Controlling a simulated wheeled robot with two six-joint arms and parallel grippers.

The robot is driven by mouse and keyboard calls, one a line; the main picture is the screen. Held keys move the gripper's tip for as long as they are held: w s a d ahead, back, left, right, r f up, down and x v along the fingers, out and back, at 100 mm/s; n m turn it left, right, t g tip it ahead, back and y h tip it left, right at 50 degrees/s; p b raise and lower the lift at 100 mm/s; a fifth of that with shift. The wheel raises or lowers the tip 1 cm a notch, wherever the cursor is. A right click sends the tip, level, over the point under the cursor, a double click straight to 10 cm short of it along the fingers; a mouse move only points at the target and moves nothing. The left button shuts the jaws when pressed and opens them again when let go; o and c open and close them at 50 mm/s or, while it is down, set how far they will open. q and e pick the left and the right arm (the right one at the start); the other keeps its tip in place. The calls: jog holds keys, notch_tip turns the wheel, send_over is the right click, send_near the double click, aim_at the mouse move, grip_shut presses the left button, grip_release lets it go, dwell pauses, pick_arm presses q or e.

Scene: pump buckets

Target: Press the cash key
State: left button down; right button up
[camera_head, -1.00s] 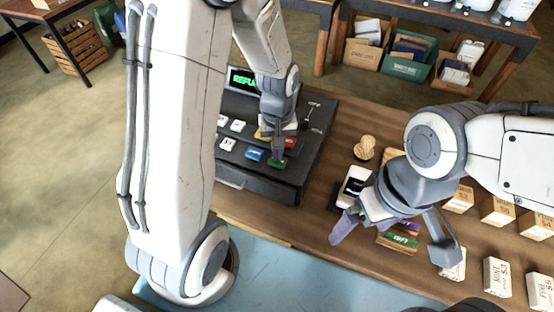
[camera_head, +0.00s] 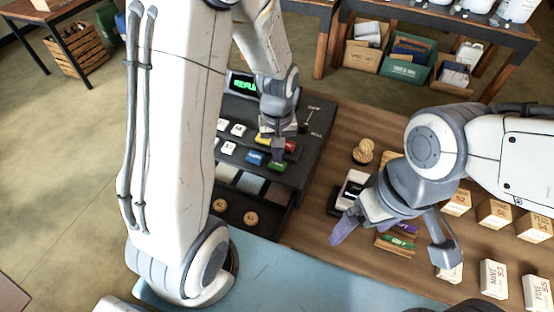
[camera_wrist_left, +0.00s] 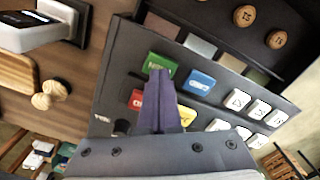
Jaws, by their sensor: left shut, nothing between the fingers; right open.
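The cash register (camera_head: 308,140) has a green key (camera_head: 277,166), a blue key (camera_head: 255,158), a red key, a yellow key and several white keys; I cannot read which is marked cash. My left gripper (camera_head: 277,156) is shut and empty, its tip pointing down at the green key. In the left wrist view the shut fingers (camera_wrist_left: 161,76) overlap the lower edge of the green key (camera_wrist_left: 159,63), beside the blue key (camera_wrist_left: 200,80). I cannot tell whether they touch. The register's drawer (camera_head: 268,220) is open. My right gripper (camera_head: 395,240) is open.
A card reader (camera_head: 352,188) and a wooden knobbed stamp (camera_head: 364,151) stand right of the register. Cards lie below my right gripper. Small priced boxes (camera_head: 494,212) line the right of the counter. The drawer front sticks out toward the blue surface (camera_head: 290,272).

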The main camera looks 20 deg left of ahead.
aim_at(278, 164)
pick_arm(q)
jog(key=shift+r+p, duration=2)
jog(key=shift+r, duration=0.55)
jog(key=shift+f, duration=0.1)
jog(key=shift+d, duration=0.1)
jog(key=s+d+m+b, duration=0.5)
jog(key=s+d+m, duration=0.1)
jog(key=s, duration=0.3)
jog(key=s+d+r+m+h+b, duration=0.1)
jog(key=s+d+m+b, duration=0.4)
jog(key=s, duration=0.4)
jog(key=shift+d+r+m, duration=0.15)
jog(key=shift+d+m, duration=0.4)
jog(key=shift+m, duration=0.45)
jog(key=shift+a, duration=0.1)
